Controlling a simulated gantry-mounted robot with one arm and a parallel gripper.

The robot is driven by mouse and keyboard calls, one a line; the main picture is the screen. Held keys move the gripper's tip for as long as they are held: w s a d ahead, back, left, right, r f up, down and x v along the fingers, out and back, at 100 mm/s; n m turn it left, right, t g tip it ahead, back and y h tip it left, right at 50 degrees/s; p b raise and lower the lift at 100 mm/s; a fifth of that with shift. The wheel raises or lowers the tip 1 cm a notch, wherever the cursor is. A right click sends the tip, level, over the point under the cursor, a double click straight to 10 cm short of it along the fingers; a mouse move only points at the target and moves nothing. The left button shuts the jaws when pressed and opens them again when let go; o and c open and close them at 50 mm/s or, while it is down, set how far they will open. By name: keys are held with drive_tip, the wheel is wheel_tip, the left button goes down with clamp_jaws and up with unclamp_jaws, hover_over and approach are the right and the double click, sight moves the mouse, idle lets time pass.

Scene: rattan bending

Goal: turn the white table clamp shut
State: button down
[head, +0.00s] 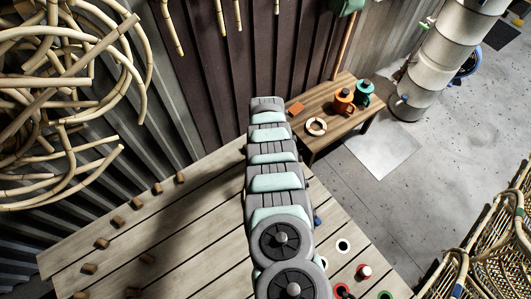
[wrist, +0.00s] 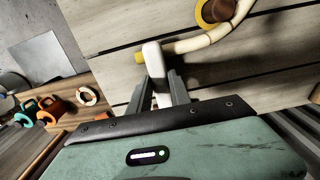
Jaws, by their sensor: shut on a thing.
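The white table clamp shows in the wrist view as a pale upright bar (wrist: 153,60) between my fingers; I take this bar to be its handle. My gripper (wrist: 159,82) is shut on it, one dark finger on each side. The clamp's lower part is hidden by my fingers and gripper body, so I cannot tell how far it is turned. In the head view my arm covers my gripper and the clamp.
A pale cane (wrist: 200,42) with a yellow end lies beside the bar, bending past a brown peg (wrist: 219,9). The slatted table (head: 185,240) carries several wooden blocks at left. A side bench (head: 325,140) holds orange and teal pots. Rattan bundles hang upper left.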

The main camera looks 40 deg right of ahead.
idle(0.3)
drive_tip(key=c, duration=1.2)
unclamp_jaws()
drive_tip(key=shift+r, duration=0.1)
drive_tip(key=shift+r+p, duration=0.3)
drive_tip(key=shift+r, duration=0.4)
wheel_tip(320, 180, up, 9)
drive_tip(key=shift+r, duration=0.1)
